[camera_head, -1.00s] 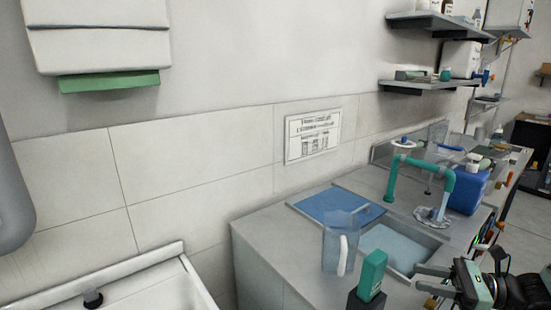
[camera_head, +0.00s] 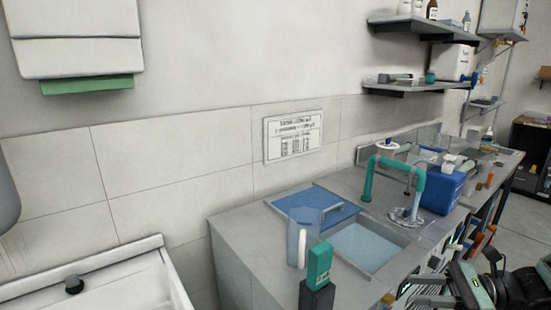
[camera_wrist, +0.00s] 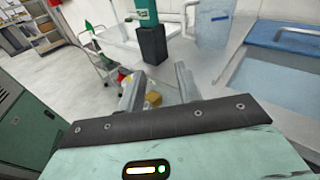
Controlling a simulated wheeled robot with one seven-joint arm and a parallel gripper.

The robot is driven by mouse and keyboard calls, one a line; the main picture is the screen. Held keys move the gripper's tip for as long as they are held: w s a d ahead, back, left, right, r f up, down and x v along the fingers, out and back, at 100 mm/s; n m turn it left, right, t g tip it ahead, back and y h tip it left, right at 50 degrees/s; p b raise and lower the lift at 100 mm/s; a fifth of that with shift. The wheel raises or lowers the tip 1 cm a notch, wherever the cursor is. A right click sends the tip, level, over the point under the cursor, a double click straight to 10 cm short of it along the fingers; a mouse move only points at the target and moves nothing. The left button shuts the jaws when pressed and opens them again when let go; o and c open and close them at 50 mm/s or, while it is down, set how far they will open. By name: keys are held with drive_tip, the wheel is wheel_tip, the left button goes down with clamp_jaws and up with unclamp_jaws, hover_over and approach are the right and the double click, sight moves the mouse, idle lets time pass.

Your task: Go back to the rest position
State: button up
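My gripper (camera_head: 428,291) is at the lower right of the head view, in front of the counter. In the wrist view my gripper (camera_wrist: 158,88) shows two grey fingers held apart with nothing between them; the floor and a small yellow object show beyond the gap. A clear pitcher (camera_head: 299,240) stands on the counter left of the sink (camera_head: 368,248). It also shows in the wrist view (camera_wrist: 212,22). A green and black device (camera_head: 319,264) stands at the counter's front edge, apart from my gripper.
The counter (camera_head: 238,246) carries a blue lid (camera_head: 314,205), a green faucet (camera_head: 417,184) and a blue box (camera_head: 441,190). Shelves (camera_head: 420,85) hang above. A white basin (camera_head: 120,290) is at lower left. In the wrist view, open floor (camera_wrist: 85,62) and a small cart (camera_wrist: 103,62) show.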

drive_tip(key=s+a+r+n+g+h, duration=0.2)
drive_tip(key=s+a+r+n+h, duration=0.2)
drive_tip(key=s+a+n+h, duration=0.4)
drive_tip(key=s+a+r+n+g+h, duration=0.1)
drive_tip(key=s+a+r+n+h, duration=0.4)
drive_tip(key=s+n, duration=0.6)
drive_tip(key=a+n+h, duration=0.2)
drive_tip(key=a+n, duration=0.1)
drive_tip(key=n, duration=0.5)
drive_tip(key=shift+s+r+g+h, duration=0.3)
drive_tip(key=shift+s+g+h, duration=0.1)
drive_tip(key=shift+a, duration=0.2)
